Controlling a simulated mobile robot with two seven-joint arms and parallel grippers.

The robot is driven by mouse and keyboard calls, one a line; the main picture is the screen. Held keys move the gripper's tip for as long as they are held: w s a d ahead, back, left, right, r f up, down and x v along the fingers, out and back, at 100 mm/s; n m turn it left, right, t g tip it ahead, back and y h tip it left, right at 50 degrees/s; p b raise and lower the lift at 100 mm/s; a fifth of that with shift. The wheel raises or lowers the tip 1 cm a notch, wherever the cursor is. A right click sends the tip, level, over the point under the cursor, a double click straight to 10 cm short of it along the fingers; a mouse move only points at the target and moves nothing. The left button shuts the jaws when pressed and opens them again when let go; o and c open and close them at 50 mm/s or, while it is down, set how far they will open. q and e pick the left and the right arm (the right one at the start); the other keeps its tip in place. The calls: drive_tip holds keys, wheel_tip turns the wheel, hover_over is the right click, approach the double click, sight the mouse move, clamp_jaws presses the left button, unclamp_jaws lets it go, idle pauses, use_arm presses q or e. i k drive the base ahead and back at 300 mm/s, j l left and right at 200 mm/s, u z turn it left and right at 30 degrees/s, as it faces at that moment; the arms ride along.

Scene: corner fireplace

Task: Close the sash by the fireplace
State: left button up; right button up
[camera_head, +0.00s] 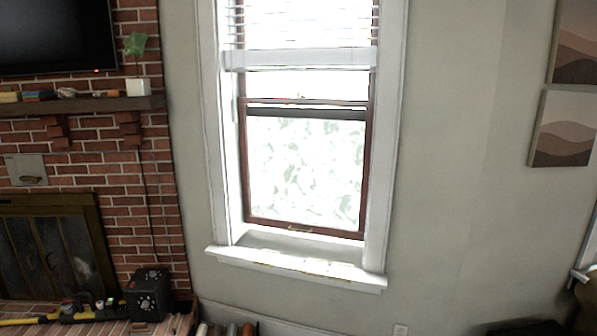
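The sash window (305,170) stands on the wall right of the brick fireplace, in a white frame. Its lower sash (368,175) has a reddish-brown frame around a bright pane. A small brass-coloured pull (300,228) sits on its bottom rail. A pale strip lies between that rail and the white sill (300,268); I cannot tell whether there is a gap under the sash. Neither of my grippers is in view.
The brick fireplace (45,240) with a wooden mantel (80,105) is at the left. A black box-shaped device (148,295) stands on the hearth. White blinds (305,25) cover the window's top. The wall right of the window is bare up to two pictures (563,128).

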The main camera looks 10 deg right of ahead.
sight(333, 231)
drive_tip(key=i+z, duration=0.15)
drive_tip(key=z, duration=0.25)
drive_tip(key=i+z, duration=0.15)
drive_tip(key=z, duration=0.25)
drive_tip(key=i+j+z, duration=0.25)
drive_tip(key=i+j, duration=0.15)
drive_tip(key=i+j+z, duration=0.25)
drive_tip(key=i+j, duration=0.95)
drive_tip(key=i+j+z, duration=0.1)
drive_tip(key=i+j, duration=0.6)
drive_tip(key=j, duration=0.2)
